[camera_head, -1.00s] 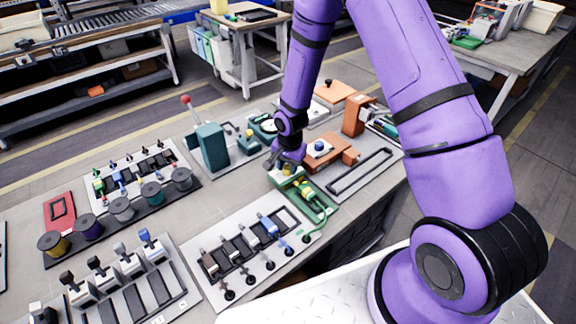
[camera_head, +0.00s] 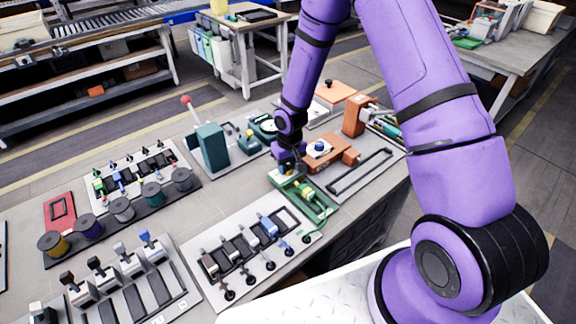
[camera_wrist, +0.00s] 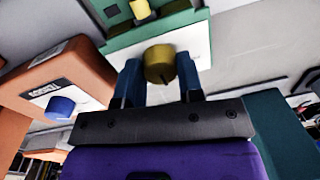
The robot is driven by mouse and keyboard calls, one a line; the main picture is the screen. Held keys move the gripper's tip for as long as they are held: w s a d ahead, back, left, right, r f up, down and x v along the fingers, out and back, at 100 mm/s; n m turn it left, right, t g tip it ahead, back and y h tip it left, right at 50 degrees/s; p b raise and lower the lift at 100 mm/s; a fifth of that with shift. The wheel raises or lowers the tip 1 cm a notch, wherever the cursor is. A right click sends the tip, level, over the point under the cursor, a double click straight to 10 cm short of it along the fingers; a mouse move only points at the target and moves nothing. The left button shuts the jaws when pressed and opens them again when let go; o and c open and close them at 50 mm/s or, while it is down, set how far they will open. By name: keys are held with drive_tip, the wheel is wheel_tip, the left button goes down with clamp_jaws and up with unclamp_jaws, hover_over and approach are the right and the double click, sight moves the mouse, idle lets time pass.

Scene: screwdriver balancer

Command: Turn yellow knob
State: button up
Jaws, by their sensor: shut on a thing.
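The yellow knob (camera_wrist: 159,64) sits on a green and white fixture, seen in the wrist view. My gripper (camera_wrist: 160,78) has its two blue fingers on either side of the knob and is shut on it. In the head view my gripper (camera_head: 286,170) is at the green fixture (camera_head: 281,181) near the right end of the table. My fingers and wrist hide most of the knob there.
An orange block (camera_head: 329,151) with a blue knob (camera_head: 320,146) stands just to the right of my gripper. A green board (camera_head: 318,207) with a yellow-green tool lies in front. A teal block (camera_head: 212,148) stands to the left.

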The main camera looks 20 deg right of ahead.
sight(288, 165)
drive_tip(key=n, duration=0.5)
drive_tip(key=shift+n, duration=0.3)
drive_tip(key=n, duration=0.5)
drive_tip(key=shift+n, duration=0.4)
drive_tip(key=o, duration=0.9)
drive_tip(key=r, duration=1)
drive_tip(key=shift+w+r, duration=0.3)
drive_tip(key=shift+r, duration=0.1)
